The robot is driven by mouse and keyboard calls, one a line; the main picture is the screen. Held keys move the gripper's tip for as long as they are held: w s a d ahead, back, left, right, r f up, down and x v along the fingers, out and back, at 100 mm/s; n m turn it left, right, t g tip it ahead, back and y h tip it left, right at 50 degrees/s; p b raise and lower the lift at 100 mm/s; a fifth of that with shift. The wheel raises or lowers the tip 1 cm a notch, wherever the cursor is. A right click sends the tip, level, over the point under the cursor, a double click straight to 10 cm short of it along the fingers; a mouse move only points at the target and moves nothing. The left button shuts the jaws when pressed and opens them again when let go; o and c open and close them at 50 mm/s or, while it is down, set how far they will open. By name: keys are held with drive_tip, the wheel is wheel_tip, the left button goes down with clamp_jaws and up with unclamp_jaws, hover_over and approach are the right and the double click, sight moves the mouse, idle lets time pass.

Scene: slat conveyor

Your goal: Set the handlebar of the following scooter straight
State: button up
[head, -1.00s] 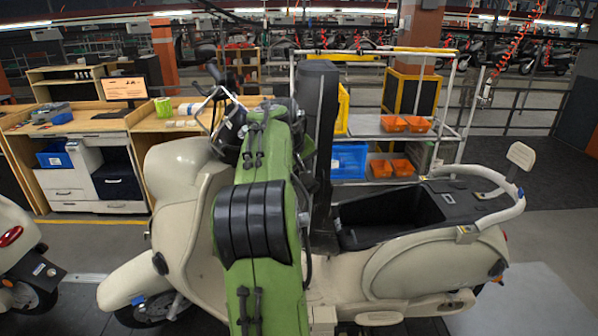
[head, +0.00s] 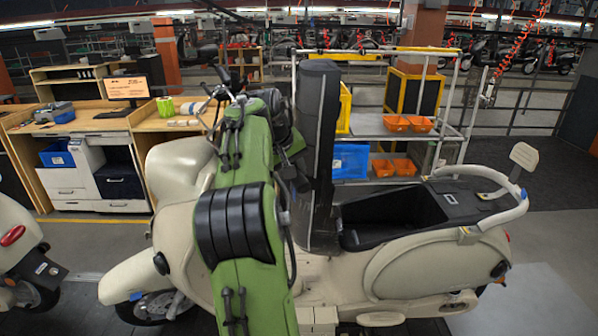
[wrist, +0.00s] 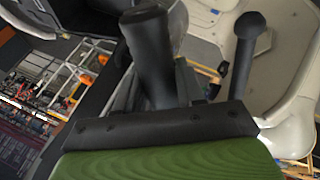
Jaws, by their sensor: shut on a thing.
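The cream scooter (head: 400,270) stands side-on in the head view, its front to the left. Its handlebar (head: 222,78) shows black grip ends above the front shield, partly behind my green arm. In the wrist view a thick black handlebar grip (wrist: 152,50) rises from my gripper (wrist: 185,88), beside a ball-ended black lever (wrist: 246,45). My gripper is shut on the handlebar; its fingertips are mostly hidden. In the head view my arm covers the gripper and the steering column, so the exact handlebar angle is hard to tell.
Another scooter (head: 14,255) shows at the left edge. A wooden workbench (head: 100,125) with a monitor stands behind. A metal shelf cart (head: 375,128) holds orange bins (head: 396,123) and a blue bin (head: 350,161). Open floor (head: 545,230) lies to the right.

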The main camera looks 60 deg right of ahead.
drive_tip(key=shift+w+a+r, duration=0.2)
drive_tip(key=shift+w+r, duration=0.1)
drive_tip(key=shift+w+a+r+m+g+y, duration=0.15)
drive_tip(key=shift+w+a+r+m+g, duration=0.2)
drive_tip(key=shift+a, duration=0.3)
drive_tip(key=shift+w+a+r+m+g+y, duration=0.15)
drive_tip(key=shift+w+a+r, duration=0.2)
drive_tip(key=shift+w+a, duration=0.2)
drive_tip(key=shift+s, duration=0.1)
drive_tip(key=shift+w+a+r+m+g+y, duration=0.2)
drive_tip(key=shift+w+a+r+m, duration=0.15)
drive_tip(key=shift+w+a, duration=0.2)
drive_tip(key=shift+w+a+r+m+g+y, duration=0.1)
drive_tip(key=shift+w+a+r+m+y, duration=0.15)
drive_tip(key=shift+w+a+r, duration=0.25)
drive_tip(key=shift+a, duration=0.15)
